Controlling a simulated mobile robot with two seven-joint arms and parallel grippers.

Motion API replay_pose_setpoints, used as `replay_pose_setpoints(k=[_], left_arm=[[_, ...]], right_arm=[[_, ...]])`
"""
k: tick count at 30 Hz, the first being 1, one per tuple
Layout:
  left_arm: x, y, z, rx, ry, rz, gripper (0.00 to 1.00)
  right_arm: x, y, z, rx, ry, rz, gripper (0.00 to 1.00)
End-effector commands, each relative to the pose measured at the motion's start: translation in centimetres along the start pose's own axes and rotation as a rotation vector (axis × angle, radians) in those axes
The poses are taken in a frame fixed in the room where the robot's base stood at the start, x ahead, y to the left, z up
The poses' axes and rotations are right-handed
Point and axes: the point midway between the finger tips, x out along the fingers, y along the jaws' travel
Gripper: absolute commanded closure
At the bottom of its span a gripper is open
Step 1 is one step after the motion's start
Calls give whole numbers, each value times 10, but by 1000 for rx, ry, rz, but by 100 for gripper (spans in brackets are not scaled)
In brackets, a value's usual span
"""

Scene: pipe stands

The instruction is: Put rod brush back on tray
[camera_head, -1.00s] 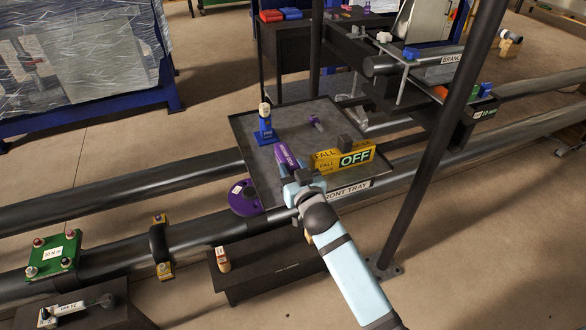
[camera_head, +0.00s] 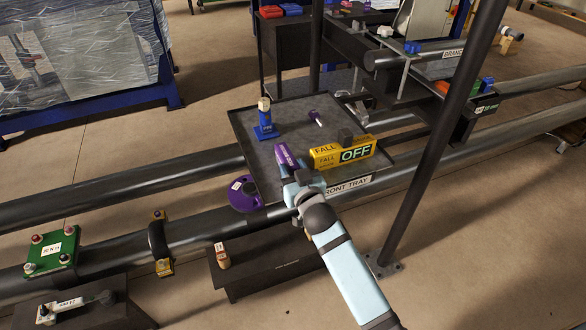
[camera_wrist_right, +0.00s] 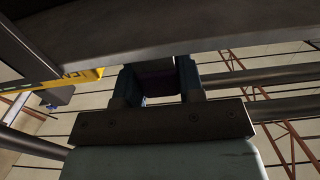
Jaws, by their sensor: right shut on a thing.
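My right gripper (camera_head: 292,178) is shut on a purple block-like piece with a lettered label, which I take to be the rod brush (camera_head: 286,156). It is over the near part of the dark front tray (camera_head: 245,135), left of a yellow OFF box. I cannot tell whether it touches the tray. In the right wrist view, a dark purple part of the brush (camera_wrist_right: 160,86) sits between the two fingers (camera_wrist_right: 158,92); the rest is hidden. A grey plate edge crosses above it. My left gripper is not in view.
The yellow OFF box (camera_head: 342,153), a blue stand (camera_head: 265,127) and a small purple-headed piece (camera_head: 315,117) are on the tray. A purple round piece (camera_head: 244,194) is at its left front. A dark post (camera_head: 440,135) rises at right. The tray's middle is clear.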

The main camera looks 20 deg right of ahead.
Motion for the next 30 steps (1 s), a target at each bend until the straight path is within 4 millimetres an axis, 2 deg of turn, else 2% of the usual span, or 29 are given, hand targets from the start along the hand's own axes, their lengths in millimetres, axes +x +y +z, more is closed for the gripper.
replay_pose_setpoints(k=[23,24,27,28,30], left_arm=[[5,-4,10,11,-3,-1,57],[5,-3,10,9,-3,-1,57],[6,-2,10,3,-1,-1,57],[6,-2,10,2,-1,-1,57],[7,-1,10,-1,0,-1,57]], right_arm=[[-1,-2,17,6,-4,0,98],[-2,-2,17,6,-5,-1,62],[-2,-3,18,6,-5,-1,39],[-2,-3,19,6,-6,-1,35],[-2,-3,20,6,-6,-1,35]])
